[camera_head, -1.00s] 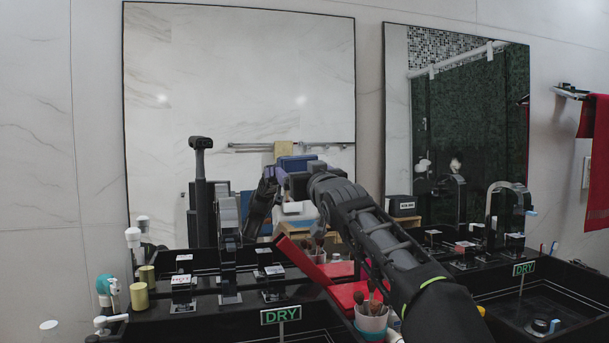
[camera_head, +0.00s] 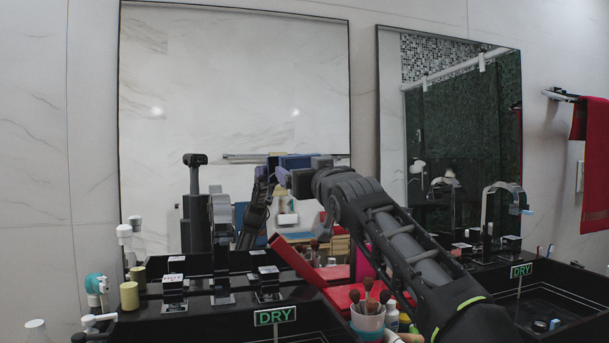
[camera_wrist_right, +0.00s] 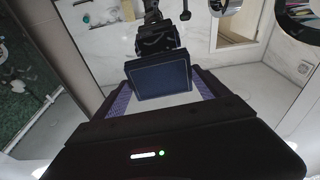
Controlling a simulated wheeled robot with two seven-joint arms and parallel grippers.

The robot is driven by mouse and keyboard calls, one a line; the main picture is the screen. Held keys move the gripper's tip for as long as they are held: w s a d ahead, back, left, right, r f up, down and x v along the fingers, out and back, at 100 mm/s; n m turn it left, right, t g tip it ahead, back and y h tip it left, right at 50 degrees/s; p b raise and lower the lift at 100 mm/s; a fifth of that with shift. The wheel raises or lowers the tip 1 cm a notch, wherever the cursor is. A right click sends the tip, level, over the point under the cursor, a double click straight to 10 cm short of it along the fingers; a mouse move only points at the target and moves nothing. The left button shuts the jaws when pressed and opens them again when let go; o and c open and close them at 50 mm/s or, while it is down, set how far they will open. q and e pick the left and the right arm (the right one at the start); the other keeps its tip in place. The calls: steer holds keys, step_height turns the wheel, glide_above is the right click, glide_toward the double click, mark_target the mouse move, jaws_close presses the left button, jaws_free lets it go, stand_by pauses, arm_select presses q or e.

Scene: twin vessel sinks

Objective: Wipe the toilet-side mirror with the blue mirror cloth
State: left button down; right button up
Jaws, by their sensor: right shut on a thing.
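My right gripper (camera_head: 283,177) is in front of the lower part of the left mirror (camera_head: 230,90). It is shut on the blue mirror cloth, a dark blue flat pad (camera_wrist_right: 160,80) between its purple-lined fingers in the right wrist view. In the head view a blue patch (camera_head: 295,161) shows at the gripper tip, partly hidden by it. My gripper's reflection stands just left of it, with a small gap. I cannot tell whether the pad touches the glass. A second mirror (camera_head: 450,120) hangs to the right. My left gripper is out of view.
Below are black counters with a chrome tap (camera_head: 222,250) on the left and another tap (camera_head: 500,205) on the right. A cup of brushes (camera_head: 367,320) and a red box (camera_head: 350,296) sit under my right arm. Green DRY signs (camera_head: 275,316) stand in front.

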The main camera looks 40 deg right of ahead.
steer(key=shift+s, duration=0.1)
steer(key=shift+b+v, duration=0.95)
steer(key=shift+v, duration=0.45)
